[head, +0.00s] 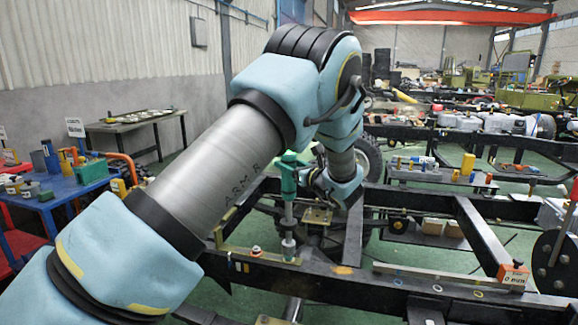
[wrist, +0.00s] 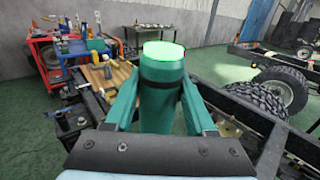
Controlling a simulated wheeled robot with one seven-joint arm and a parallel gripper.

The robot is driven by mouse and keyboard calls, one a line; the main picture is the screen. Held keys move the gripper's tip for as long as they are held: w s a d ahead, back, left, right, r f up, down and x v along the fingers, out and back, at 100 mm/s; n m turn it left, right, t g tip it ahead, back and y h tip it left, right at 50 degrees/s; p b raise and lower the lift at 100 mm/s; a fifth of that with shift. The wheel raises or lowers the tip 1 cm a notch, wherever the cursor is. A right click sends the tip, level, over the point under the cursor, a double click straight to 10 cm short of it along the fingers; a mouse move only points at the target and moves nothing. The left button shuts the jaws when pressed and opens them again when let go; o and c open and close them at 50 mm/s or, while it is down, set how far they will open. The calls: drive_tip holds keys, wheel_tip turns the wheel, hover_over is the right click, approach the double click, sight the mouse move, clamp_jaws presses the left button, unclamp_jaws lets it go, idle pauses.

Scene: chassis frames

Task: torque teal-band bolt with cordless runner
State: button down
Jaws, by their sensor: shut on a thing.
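The cordless runner (head: 289,178) is green with a grey shaft below it. It stands upright in the head view, its lower end at a small plate on the dark chassis rail (head: 340,279). My gripper (head: 305,176) is shut on the runner's upper body. In the wrist view the runner (wrist: 161,95) stands between the two green fingers of my gripper (wrist: 160,85), its bright green rim toward the top. A bolt with an orange-red band (head: 256,251) sits left of the shaft. I cannot make out a teal-band bolt; the shaft's lower end may hide it.
A blue cart (head: 62,190) with tools and a workbench (head: 135,122) stand at the left. Coloured ring marks line the front rail. An orange block (head: 513,274) sits on the right rail. Wheels and other chassis frames fill the back; green floor shows between rails.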

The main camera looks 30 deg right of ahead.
drive_tip(key=shift+f+b, duration=1.6)
drive_tip(key=shift+f, duration=0.25)
idle(3.1)
drive_tip(key=shift+r, duration=0.2)
idle(1.3)
drive_tip(key=shift+r+p, duration=0.65)
drive_tip(key=shift+r, duration=1.1)
